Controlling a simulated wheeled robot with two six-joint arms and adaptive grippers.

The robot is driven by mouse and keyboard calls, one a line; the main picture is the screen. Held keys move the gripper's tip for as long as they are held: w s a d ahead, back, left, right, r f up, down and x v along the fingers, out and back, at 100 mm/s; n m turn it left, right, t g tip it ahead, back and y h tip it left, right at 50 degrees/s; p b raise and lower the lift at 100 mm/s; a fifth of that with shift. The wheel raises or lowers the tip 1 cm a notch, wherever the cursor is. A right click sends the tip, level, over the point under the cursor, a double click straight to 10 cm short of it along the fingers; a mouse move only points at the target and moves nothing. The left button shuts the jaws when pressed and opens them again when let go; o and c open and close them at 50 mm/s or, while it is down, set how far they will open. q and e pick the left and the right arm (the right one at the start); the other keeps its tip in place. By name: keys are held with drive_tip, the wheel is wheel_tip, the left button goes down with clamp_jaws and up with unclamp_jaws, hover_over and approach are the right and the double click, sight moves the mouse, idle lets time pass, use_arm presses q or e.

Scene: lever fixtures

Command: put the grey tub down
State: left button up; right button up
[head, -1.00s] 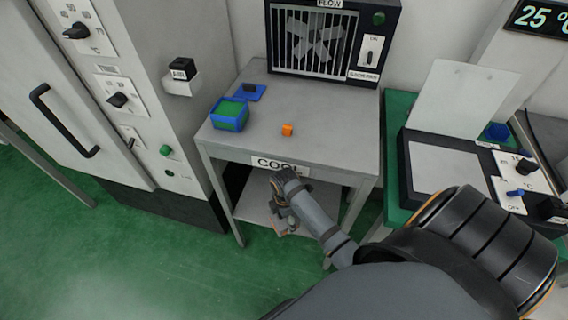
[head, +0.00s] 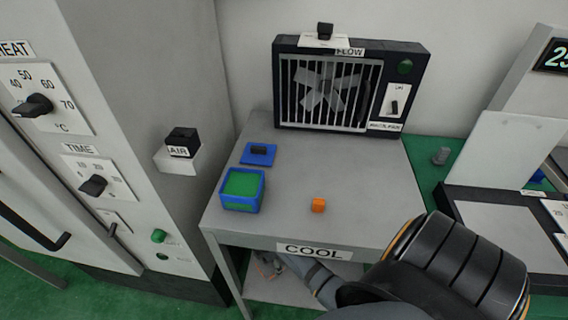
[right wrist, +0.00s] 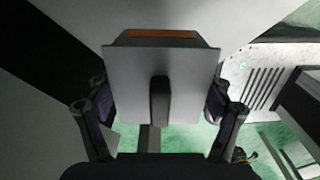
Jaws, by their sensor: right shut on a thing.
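The grey tub (right wrist: 130,80) fills the middle of the right wrist view, its flat grey top with a dark upright handle facing the camera. An orange strip shows along its far edge. My right gripper (right wrist: 159,100) is shut on it, one finger at each side. In the head view my right gripper (head: 268,266) is low under the front edge of the COOL table (head: 370,190), mostly hidden by the tabletop and its sign. I cannot make out the tub there, nor whether it touches the lower shelf (head: 285,291). My left gripper is not in view.
On the COOL table are a blue tub with green inside (head: 242,190), a blue lid with a dark handle (head: 259,154) and an orange block (head: 318,205). A fan box (head: 350,85) stands at the back.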

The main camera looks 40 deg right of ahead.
wheel_tip(320, 180, down, 3)
drive_tip(key=shift+w+r, duration=0.15)
wheel_tip(320, 180, down, 4)
drive_tip(key=shift+r+b, duration=0.15)
drive_tip(key=shift+b, duration=0.65)
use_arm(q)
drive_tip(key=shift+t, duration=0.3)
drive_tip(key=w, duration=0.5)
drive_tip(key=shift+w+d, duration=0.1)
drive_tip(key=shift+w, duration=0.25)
use_arm(e)
drive_tip(key=shift+r, duration=0.1)
drive_tip(key=o, duration=1.2)
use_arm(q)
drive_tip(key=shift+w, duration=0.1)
